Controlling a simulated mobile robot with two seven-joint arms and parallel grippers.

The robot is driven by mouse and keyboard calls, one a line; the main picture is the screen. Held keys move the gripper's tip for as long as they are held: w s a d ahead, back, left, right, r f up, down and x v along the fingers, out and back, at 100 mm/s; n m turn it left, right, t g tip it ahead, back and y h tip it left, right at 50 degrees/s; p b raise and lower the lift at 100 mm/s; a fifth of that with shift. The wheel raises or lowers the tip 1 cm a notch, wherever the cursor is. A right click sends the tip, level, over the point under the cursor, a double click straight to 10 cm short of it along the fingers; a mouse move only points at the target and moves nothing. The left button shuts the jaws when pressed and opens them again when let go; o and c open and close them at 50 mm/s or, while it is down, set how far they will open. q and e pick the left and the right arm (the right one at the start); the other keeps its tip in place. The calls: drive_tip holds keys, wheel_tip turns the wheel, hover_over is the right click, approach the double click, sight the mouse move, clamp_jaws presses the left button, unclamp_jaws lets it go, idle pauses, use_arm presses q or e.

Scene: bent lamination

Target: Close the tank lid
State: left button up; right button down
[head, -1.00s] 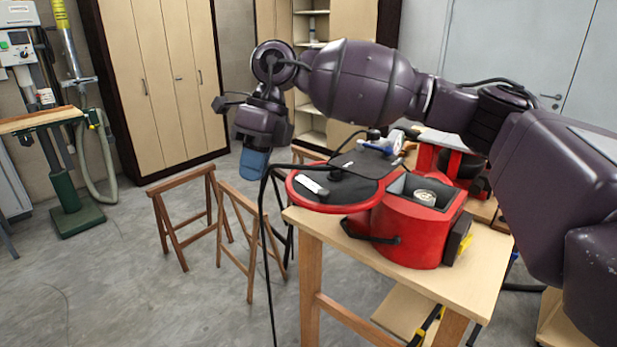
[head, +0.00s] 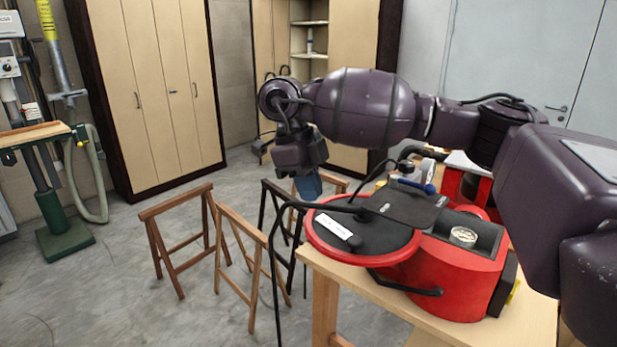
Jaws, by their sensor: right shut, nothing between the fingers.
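The red tank (head: 455,272) stands on a wooden table. Its top shows a dark recess with a round light-coloured part (head: 463,236) in it. The round tank lid (head: 385,238), black with a red rim and a white label, sticks out to the left of the tank, past the table edge. The recess is uncovered. A black flat plate (head: 408,204) lies at the lid's far right side. My right gripper (head: 308,186), with blue fingertips, points down by the lid's far left rim. It is shut and empty; whether it touches the rim is unclear. My left gripper is not in view.
A bent black bar (head: 405,284) runs along the tank's front. Black hoses hang beside the lid. Wooden trestles (head: 240,228) stand on the floor to the left. More red and blue equipment (head: 462,180) sits behind the tank. Open floor lies at the front left.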

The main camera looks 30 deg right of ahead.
sight(346, 249)
drive_tip(key=p+x, duration=0.1)
drive_tip(key=x, duration=0.5)
drive_tip(key=shift+d, duration=0.1)
drive_tip(key=shift+s+d+f+p, duration=0.15)
drive_tip(key=shift+s+d+p, duration=0.1)
drive_tip(key=shift+s+d, duration=0.3)
drive_tip(key=shift+s+d+f+p, duration=0.15)
drive_tip(key=shift+s+d+p, duration=0.15)
drive_tip(key=shift+s, duration=0.35)
drive_tip(key=shift+s+d+f, duration=0.1)
drive_tip(key=shift+s+d, duration=0.15)
drive_tip(key=shift+s, duration=0.1)
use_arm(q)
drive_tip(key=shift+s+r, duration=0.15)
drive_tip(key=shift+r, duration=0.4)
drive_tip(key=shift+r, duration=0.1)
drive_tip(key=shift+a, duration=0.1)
use_arm(e)
drive_tip(key=shift+d, duration=0.1)
